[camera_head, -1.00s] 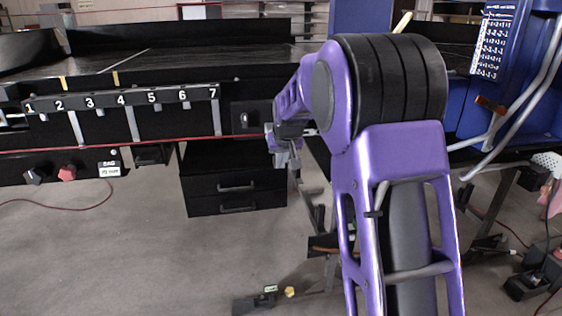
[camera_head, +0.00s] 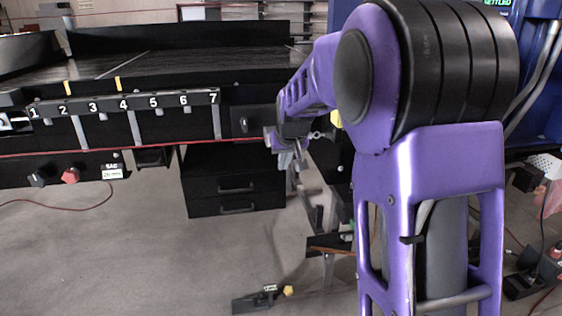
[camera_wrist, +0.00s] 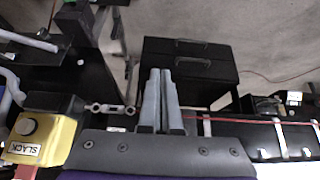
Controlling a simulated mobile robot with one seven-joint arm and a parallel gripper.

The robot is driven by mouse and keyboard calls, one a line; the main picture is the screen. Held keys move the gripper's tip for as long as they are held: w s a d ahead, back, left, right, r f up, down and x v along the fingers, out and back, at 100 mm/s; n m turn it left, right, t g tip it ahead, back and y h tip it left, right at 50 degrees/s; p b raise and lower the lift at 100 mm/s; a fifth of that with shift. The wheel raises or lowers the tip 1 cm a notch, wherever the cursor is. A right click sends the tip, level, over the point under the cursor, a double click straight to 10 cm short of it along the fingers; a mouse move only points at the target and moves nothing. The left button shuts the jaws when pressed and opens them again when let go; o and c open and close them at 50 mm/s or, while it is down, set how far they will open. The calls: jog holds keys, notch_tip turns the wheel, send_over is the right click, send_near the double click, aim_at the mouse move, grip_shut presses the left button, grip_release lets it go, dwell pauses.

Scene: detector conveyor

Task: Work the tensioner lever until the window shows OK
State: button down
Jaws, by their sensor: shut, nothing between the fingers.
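A yellow box (camera_wrist: 45,135) with a round grey knob and a label reading SLACK is at the left of the wrist view. A bit of it (camera_head: 336,118) shows beside my arm in the head view. A red piece (camera_wrist: 26,172) is at its lower edge, cut off by the frame; I cannot tell if it is the lever. A metal link (camera_wrist: 108,108) runs from the box towards my gripper (camera_wrist: 160,72). My gripper is shut and empty, to the right of the box; it also shows in the head view (camera_head: 288,162). No window reading OK is visible.
The conveyor (camera_head: 180,62) has a numbered strip (camera_head: 125,105) and red cord along its front. A small SAG display (camera_head: 112,171) and red knob (camera_head: 70,175) hang below. Black drawers (camera_head: 235,185) stand underneath. A floor pedal (camera_head: 258,302) lies in front.

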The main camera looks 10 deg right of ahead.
jog(key=shift+s+r, duration=0.3)
jog(key=shift+s, duration=0.6)
jog(key=shift+s+r, duration=0.3)
jog(key=shift+s, duration=0.55)
jog(key=shift+s+r, duration=0.3)
jog(key=shift+s, duration=0.6)
